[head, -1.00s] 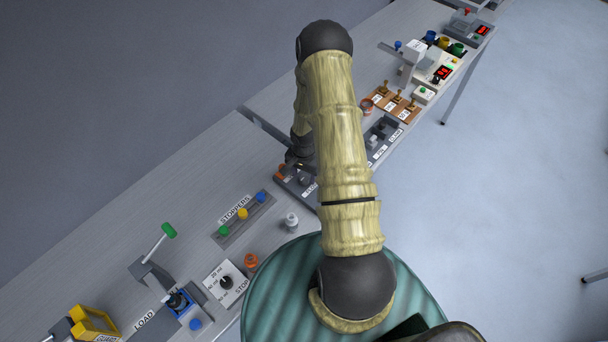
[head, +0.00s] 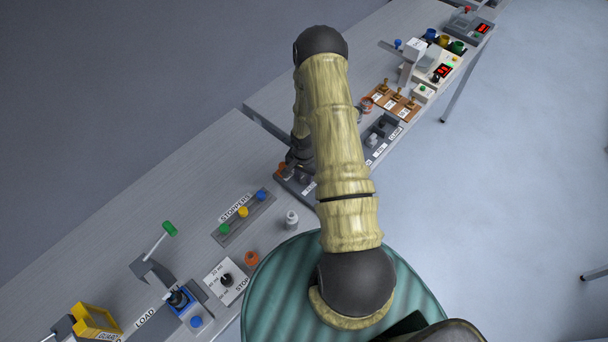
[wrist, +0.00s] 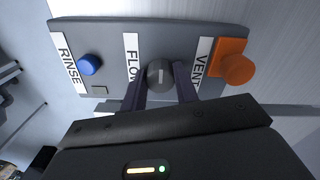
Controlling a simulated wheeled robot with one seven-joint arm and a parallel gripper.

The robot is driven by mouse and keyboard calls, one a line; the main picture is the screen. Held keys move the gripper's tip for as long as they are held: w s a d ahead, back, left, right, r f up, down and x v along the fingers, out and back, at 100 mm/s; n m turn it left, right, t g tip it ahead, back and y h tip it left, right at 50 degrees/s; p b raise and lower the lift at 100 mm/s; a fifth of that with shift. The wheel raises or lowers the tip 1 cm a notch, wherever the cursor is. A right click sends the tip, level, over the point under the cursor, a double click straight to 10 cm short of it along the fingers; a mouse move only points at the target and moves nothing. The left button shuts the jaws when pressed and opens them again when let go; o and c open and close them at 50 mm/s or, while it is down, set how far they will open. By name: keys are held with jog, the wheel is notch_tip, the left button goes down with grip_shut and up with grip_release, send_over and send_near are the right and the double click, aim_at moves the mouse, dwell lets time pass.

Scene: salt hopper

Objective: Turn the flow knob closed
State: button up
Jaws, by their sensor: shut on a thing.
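The flow knob (wrist: 160,73) is a small dark round knob with a light pointer line, beside the FLOW label (wrist: 131,60) on a grey panel (wrist: 188,32) in the wrist view. My gripper (wrist: 160,85) has its two dark fingers on either side of the knob and is shut on it. The pointer line runs roughly up and down in the wrist view. In the head view my gripper is mostly hidden at the panel (head: 284,176), and the knob cannot be made out behind my arm.
In the wrist view a blue RINSE button (wrist: 90,64) lies left of the knob and an orange VENT knob (wrist: 236,68) lies right, close to my finger. In the head view a STOPPERS rack (head: 233,229) and a white bottle (head: 291,218) stand nearby on the bench.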

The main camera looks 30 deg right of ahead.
aim_at(305, 176)
jog(key=n+b, duration=0.2)
jog(key=n, duration=0.2)
jog(key=shift+f+b, duration=0.1)
jog(key=shift+b, duration=0.25)
jog(key=n+b, duration=0.1)
jog(key=n, duration=0.4)
jog(key=shift+d+b, duration=0.1)
jog(key=shift+b, duration=0.25)
jog(key=n+b, duration=0.1)
jog(key=n, duration=0.3)
jog(key=shift+n, duration=0.3)
jog(key=shift+d+r+n, duration=0.1)
jog(key=shift+r+n, duration=0.1)
jog(key=shift+n, duration=1.9)
jog(key=o, duration=1)
notch_tip(305, 176, up, 17)
jog(key=shift+r+b, duration=0.15)
jog(key=shift+b, duration=1)
